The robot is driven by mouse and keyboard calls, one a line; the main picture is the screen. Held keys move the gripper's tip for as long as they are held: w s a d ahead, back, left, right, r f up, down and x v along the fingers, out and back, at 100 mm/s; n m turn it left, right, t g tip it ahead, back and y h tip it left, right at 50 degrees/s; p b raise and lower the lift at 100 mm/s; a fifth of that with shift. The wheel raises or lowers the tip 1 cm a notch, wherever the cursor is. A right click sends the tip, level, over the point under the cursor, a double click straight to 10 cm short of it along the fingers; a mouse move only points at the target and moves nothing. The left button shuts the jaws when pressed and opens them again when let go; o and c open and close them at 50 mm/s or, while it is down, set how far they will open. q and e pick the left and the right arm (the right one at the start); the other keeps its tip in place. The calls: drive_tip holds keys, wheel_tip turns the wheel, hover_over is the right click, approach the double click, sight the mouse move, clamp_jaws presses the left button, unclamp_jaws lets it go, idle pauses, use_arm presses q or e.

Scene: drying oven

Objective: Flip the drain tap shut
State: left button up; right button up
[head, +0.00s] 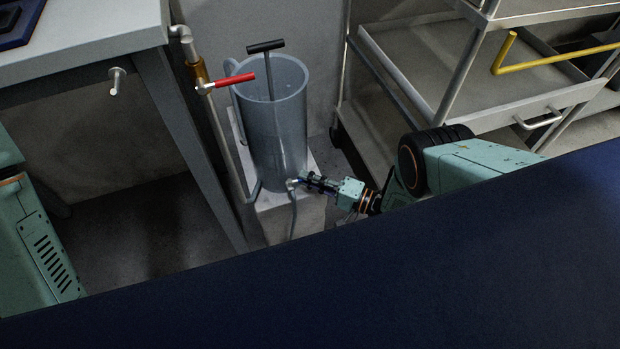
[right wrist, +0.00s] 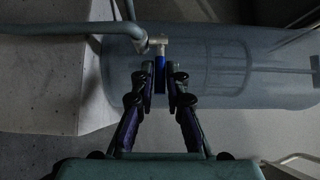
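The drain tap (head: 291,184) sits low on the front of a tall grey see-through cylinder (head: 262,130). In the right wrist view the tap shows as a pale metal fitting (right wrist: 157,42) with a blue lever (right wrist: 159,72) pointing toward my gripper. My right gripper (head: 308,181) is at the tap, coming from the right. In the right wrist view its two fingers (right wrist: 160,84) stand on either side of the blue lever, with narrow gaps that look open. Whether a finger touches the lever is hard to tell. My left gripper is not in view.
A grey hose (right wrist: 70,28) leads off from the tap. The cylinder stands on a pale block (head: 305,215). A pipe with a red lever (head: 235,80) stands at its left, beside a bench (head: 90,30). A metal cart (head: 430,70) with a yellow bar stands at the right.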

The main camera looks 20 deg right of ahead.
drive_tip(key=o, duration=0.3)
drive_tip(key=shift+d, duration=0.1)
drive_tip(key=v, duration=1.2)
idle(0.3)
